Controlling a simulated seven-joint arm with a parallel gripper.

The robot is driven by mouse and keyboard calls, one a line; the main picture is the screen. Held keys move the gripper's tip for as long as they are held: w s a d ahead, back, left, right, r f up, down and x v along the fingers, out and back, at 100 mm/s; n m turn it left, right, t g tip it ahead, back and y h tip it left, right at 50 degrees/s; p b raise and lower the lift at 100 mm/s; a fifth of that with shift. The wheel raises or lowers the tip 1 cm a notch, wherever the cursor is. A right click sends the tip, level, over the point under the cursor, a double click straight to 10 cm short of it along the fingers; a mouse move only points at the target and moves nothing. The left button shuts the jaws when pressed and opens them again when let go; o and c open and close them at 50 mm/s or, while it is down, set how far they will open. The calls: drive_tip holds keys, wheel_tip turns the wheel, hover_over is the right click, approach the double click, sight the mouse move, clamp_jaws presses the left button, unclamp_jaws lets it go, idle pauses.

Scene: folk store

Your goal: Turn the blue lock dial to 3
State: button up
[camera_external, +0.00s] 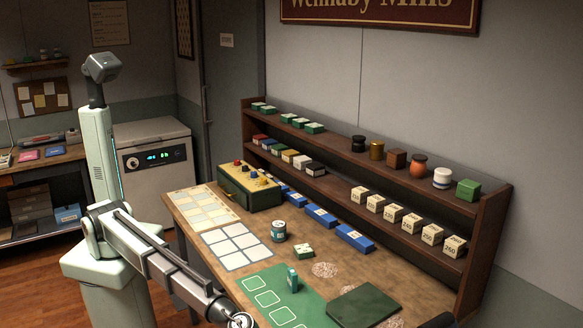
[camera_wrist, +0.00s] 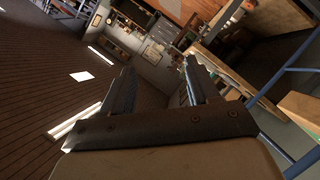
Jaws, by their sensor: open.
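A green and yellow box (camera_external: 249,189) stands at the far left end of the workbench, against the shelf. Small coloured knobs (camera_external: 250,171) sit on its top, some red and some yellow. They are too small for me to tell which is the blue lock dial or to read any numbers. My gripper (camera_wrist: 160,65) shows in the wrist view with its two fingers apart and nothing between them. In the external view my arm runs off the bottom edge, so the gripper is not clearly seen there. It is well away from the box.
On the workbench (camera_external: 300,250) lie a white grid sheet (camera_external: 236,244), a green mat (camera_external: 270,298), a green tin (camera_external: 279,231), a small green bottle (camera_external: 292,279) and blue boxes (camera_external: 354,238). A two-tier shelf (camera_external: 492,215) with jars and numbered blocks runs along the back.

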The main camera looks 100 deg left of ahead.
drive_tip(key=w+a+r+m+t+y, duration=0.1)
drive_tip(key=w+a+r+m, duration=0.15)
drive_tip(key=a, duration=0.65)
drive_tip(key=w+a+r+m+y, duration=0.1)
drive_tip(key=w+a+r+y, duration=0.2)
drive_tip(key=a, duration=0.6)
drive_tip(key=w+a+r+m+t, duration=0.15)
drive_tip(key=w+a, duration=0.25)
drive_tip(key=a, duration=0.4)
drive_tip(key=s+a+r+m+g+y, duration=0.1)
drive_tip(key=a+r+m+y, duration=0.15)
drive_tip(key=a, duration=1.45)
drive_tip(key=s+a+r+m+g+y, duration=0.15)
drive_tip(key=a+y, duration=0.25)
drive_tip(key=a, duration=1.3)
wheel_tip(320, 180, up, 9)
drive_tip(key=g+y, duration=0.7)
drive_tip(key=y, duration=0.1)
hover_over(254, 172)
drive_tip(key=w+d, duration=0.2)
drive_tip(key=d, duration=0.4)
drive_tip(key=shift+h, duration=0.25)
drive_tip(key=x, duration=1.3)
drive_tip(key=shift+s+a+f, duration=0.2)
drive_tip(key=shift+s+f, duration=0.1)
